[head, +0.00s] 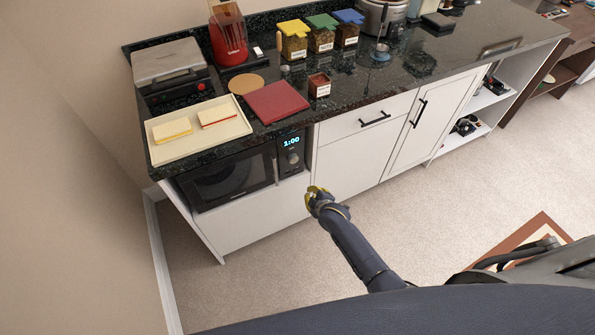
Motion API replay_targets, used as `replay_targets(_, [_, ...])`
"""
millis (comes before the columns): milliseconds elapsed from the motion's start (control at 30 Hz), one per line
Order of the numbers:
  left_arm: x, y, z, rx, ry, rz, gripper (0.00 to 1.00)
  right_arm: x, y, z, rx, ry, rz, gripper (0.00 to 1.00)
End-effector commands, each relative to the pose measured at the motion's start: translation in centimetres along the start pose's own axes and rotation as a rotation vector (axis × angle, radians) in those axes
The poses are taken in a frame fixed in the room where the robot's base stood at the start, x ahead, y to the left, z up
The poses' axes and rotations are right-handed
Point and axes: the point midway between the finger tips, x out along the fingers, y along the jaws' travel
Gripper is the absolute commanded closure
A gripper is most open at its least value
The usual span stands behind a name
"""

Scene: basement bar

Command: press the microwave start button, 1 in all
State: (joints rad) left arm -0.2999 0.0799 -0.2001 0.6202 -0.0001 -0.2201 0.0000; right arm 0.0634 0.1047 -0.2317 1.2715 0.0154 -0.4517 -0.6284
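A black microwave (228,180) sits in the open bay under the counter, its door shut. Its control panel (283,148) is at its right side, with a lit display (291,141) reading 1:00 and a round knob (293,158) below. The start button is too small to make out. My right gripper (314,191), with yellow fingers, is in front of the cabinet, below and a little right of the panel, and appears apart from it. Its fingers are too small to tell whether they are open or shut. I see nothing held. My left gripper is out of view.
The dark counter above holds a cream tray (157,155) with two sponge-like blocks, a red board (276,103), a grill (168,61) and several jars. White drawers and doors (350,152) stand right of the microwave.

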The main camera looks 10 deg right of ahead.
Motion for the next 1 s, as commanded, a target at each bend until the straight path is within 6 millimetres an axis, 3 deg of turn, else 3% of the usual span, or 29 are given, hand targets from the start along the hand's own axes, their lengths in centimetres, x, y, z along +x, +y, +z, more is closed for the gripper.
replay_targets(500, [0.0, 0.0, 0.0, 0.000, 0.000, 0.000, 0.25, 4.6, 2.6, -2.5, 0.000, 0.000, 0.001, 1.00])
replay_targets(1000, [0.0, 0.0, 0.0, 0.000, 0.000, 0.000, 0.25, 6.1, 3.3, -3.4, 0.000, 0.001, 0.000, 1.00])
